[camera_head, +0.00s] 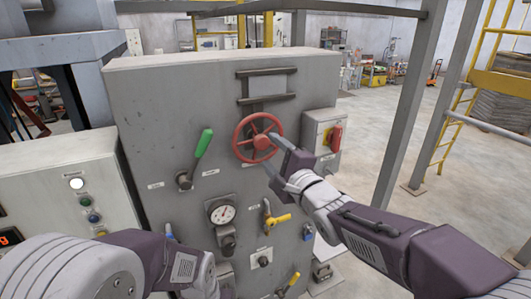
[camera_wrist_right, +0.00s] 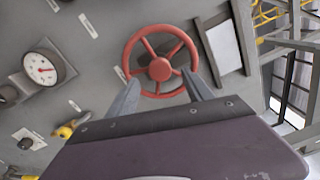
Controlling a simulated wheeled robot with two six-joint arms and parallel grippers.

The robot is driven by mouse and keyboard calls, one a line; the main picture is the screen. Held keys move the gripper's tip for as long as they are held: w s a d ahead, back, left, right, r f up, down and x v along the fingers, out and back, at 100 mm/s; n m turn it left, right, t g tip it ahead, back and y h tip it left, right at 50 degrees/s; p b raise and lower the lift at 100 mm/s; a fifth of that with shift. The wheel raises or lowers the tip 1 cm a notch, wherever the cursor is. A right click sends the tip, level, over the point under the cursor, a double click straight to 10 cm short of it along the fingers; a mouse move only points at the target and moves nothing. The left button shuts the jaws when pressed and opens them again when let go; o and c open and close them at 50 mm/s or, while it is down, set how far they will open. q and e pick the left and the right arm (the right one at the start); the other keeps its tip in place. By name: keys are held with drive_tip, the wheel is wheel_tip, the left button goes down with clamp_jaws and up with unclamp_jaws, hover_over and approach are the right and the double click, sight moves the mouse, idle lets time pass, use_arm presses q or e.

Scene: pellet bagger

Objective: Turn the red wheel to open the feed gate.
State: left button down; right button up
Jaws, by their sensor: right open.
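The red wheel (camera_head: 259,137) is a spoked handwheel on the upper front of the grey panel (camera_head: 150,105). My right gripper (camera_head: 269,158) is open, with its fingers pointing at the wheel from the lower right. In the right wrist view the wheel (camera_wrist_right: 160,68) is centred ahead, and the two fingertips (camera_wrist_right: 160,76) overlap its left and right rim. Whether they touch the rim cannot be told. Nothing shows held between the fingers.
Below are a gauge (camera_head: 222,214) and a yellow valve handle (camera_head: 278,219). A grey post (camera_head: 410,110) stands right, with open floor beyond.

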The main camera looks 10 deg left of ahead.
drive_tip(key=v, duration=0.4)
drive_tip(key=shift+b, duration=0.3)
drive_tip(key=shift+w, duration=0.1)
